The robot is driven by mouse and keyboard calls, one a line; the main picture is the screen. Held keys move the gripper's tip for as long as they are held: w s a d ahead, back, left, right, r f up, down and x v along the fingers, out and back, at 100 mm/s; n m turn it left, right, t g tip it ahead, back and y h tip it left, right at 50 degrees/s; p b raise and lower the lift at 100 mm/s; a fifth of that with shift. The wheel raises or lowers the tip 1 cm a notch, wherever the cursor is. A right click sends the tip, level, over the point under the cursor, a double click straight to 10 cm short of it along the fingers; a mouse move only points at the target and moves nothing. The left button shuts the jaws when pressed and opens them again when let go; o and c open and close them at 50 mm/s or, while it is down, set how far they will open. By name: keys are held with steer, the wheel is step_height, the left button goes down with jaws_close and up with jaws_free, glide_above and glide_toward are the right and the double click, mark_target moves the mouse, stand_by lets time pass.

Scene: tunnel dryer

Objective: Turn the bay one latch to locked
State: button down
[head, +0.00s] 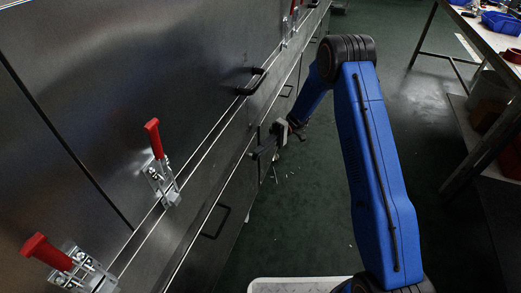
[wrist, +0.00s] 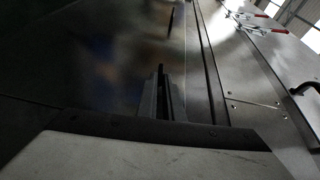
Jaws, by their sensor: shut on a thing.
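Red-handled toggle latches sit along the metal dryer front in the head view. One (head: 156,150) is at mid left with its red handle standing up. Another (head: 62,262) is at lower left with its handle lying over to the left. A third (head: 290,25) is at the top, partly cut off. I cannot tell which is bay one's. My gripper (head: 257,153) is beside the lower dryer front, well right of the mid-left latch. In the wrist view its fingers (wrist: 163,92) are close together in front of a dark panel. What they hold is too dark to make out.
Black pull handles (head: 252,82) (head: 216,222) stick out from the dryer front (head: 180,60). A workbench (head: 480,50) with blue bins (head: 502,22) stands at the right. The wrist view shows a red-handled latch (wrist: 250,20) and a black handle (wrist: 304,89).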

steer(key=shift+f+g+y, duration=0.2)
steer(key=shift+g+y, duration=0.1)
steer(key=shift+y, duration=0.1)
stand_by(0.3)
steer(key=c, duration=1.9)
jaws_free()
